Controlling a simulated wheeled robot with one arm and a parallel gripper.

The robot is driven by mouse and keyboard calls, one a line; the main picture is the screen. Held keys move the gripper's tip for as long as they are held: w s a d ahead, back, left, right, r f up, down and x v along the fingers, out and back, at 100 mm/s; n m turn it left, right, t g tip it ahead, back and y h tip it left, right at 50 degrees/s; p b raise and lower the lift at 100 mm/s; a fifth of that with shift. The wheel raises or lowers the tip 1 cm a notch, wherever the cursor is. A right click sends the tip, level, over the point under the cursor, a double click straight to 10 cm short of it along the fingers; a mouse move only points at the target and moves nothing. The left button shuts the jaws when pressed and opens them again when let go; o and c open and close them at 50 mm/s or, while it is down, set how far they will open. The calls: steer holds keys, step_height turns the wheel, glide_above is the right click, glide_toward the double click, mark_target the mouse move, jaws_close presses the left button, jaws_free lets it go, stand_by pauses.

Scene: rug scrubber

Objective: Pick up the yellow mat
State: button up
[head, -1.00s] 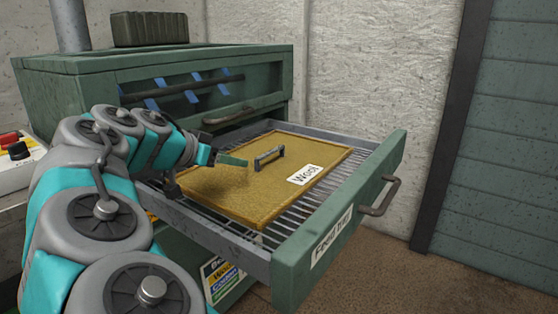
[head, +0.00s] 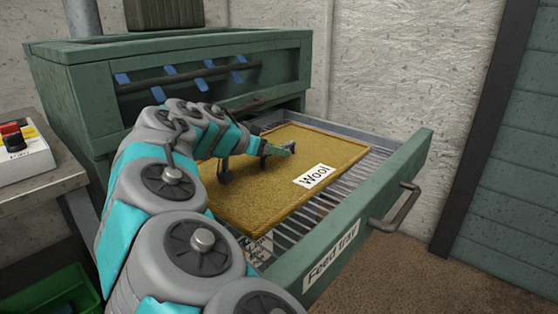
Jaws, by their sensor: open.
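The yellow mat (head: 325,153) is a flat, rough rectangle with a raised rim and a white "Wool" label (head: 314,175). It lies in the pulled-out feed tray (head: 345,245). My gripper (head: 256,164) is open above the left-middle part of the mat, one finger towards the label side and the other to the left. The mat's small dark handle cannot be made out clearly now; my gripper covers that area. I cannot tell whether the fingers touch the mat.
The green machine (head: 90,110) stands behind the tray. A control box with a red switch (head: 15,140) sits on a bench at left. A green bin (head: 50,295) is at lower left. The tray's front handle (head: 397,208) juts towards the right, with open floor beyond.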

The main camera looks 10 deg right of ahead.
steer(key=shift+x, duration=1.15)
steer(key=shift+c, duration=0.2)
jaws_close()
steer(key=shift+r, duration=0.1)
